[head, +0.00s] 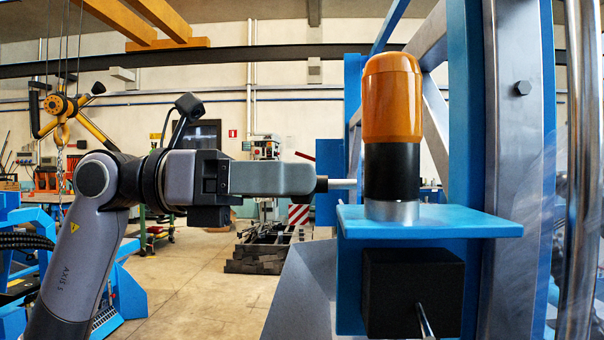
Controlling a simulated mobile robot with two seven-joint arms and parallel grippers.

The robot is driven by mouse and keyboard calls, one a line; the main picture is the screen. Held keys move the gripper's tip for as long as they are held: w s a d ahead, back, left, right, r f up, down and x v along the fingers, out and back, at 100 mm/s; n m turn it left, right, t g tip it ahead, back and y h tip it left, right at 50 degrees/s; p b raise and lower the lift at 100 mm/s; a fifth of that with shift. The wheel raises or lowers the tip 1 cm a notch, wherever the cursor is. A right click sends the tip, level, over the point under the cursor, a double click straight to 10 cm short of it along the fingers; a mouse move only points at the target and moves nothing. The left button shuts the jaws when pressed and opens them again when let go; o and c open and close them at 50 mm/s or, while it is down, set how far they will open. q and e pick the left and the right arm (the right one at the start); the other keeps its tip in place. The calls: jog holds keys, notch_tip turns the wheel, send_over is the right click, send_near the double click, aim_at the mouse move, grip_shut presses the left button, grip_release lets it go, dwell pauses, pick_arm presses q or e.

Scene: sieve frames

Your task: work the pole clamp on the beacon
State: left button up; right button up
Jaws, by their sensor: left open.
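The beacon (392,110) has an orange dome on a black body and a silver base ring. It stands upright on a blue shelf plate (470,222). To its left a short metal rod (343,184) with a dark end sticks out sideways; it looks like a lever, and its root is hidden behind the beacon. My left gripper (300,179) is open and level, pointing right at the rod. Its near finger overlaps the rod's dark end; I cannot tell whether they touch. I cannot make out a clamp body. My right gripper is out of view.
Under the shelf is a black box (412,285) with a metal rod (424,320) pointing down. A blue and grey steel frame (517,130) rises close on the right. A yellow hoist (62,108) hangs far left. The floor (200,270) between is partly clear.

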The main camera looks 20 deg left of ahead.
pick_arm(q)
jog(key=shift+w+d, duration=0.2)
jog(key=shift+d, duration=0.5)
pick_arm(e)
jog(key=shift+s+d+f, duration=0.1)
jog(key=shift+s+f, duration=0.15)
pick_arm(q)
jog(key=c, duration=1.1)
jog(key=shift+o, duration=0.2)
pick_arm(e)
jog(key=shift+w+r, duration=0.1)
